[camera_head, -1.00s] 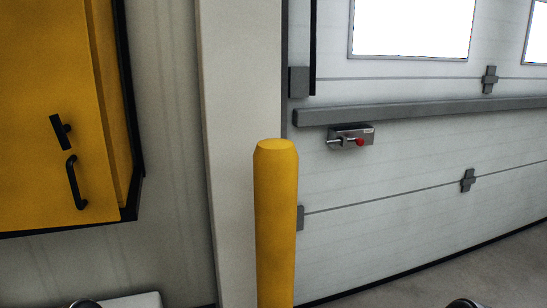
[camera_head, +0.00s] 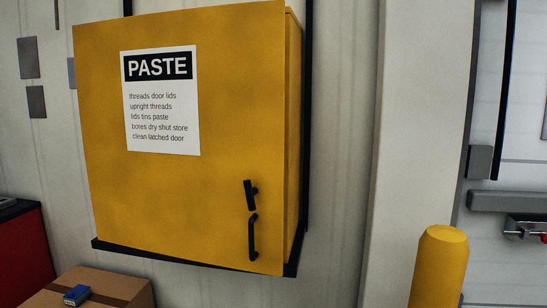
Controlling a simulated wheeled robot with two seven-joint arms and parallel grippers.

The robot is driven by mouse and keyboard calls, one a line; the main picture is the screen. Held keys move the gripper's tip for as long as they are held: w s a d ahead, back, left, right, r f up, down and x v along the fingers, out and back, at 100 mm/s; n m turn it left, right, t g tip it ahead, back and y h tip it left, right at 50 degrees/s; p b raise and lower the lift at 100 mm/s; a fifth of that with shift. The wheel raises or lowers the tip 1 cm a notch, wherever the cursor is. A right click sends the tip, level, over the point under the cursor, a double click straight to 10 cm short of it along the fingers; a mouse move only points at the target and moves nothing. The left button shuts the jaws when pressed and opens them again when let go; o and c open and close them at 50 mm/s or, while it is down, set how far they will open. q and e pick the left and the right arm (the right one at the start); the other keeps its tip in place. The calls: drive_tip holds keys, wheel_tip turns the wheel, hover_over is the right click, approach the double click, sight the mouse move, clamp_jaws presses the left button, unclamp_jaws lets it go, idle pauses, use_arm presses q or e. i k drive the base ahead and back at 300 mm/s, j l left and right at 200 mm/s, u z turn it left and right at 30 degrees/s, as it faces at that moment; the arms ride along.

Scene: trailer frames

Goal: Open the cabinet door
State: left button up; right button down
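A yellow wall cabinet (camera_head: 294,130) hangs in the middle left of the head view, in a black frame. Its front door (camera_head: 190,205) is shut and carries a white sheet headed PASTE (camera_head: 160,100). A black latch lever (camera_head: 250,195) sits near the door's right edge, slightly tilted. A black bar handle (camera_head: 253,238) is fixed just below it. Neither of my grippers is in view.
A cardboard box (camera_head: 128,292) with a small blue object (camera_head: 77,295) on top stands below the cabinet at left. A red cabinet (camera_head: 25,255) is at far left. A yellow bollard (camera_head: 438,268) and a pale pillar (camera_head: 415,130) stand at right, before a sectional door.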

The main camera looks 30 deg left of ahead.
sight(179, 108)
drive_tip(key=k+u, duration=0.1)
drive_tip(key=u, duration=1.55)
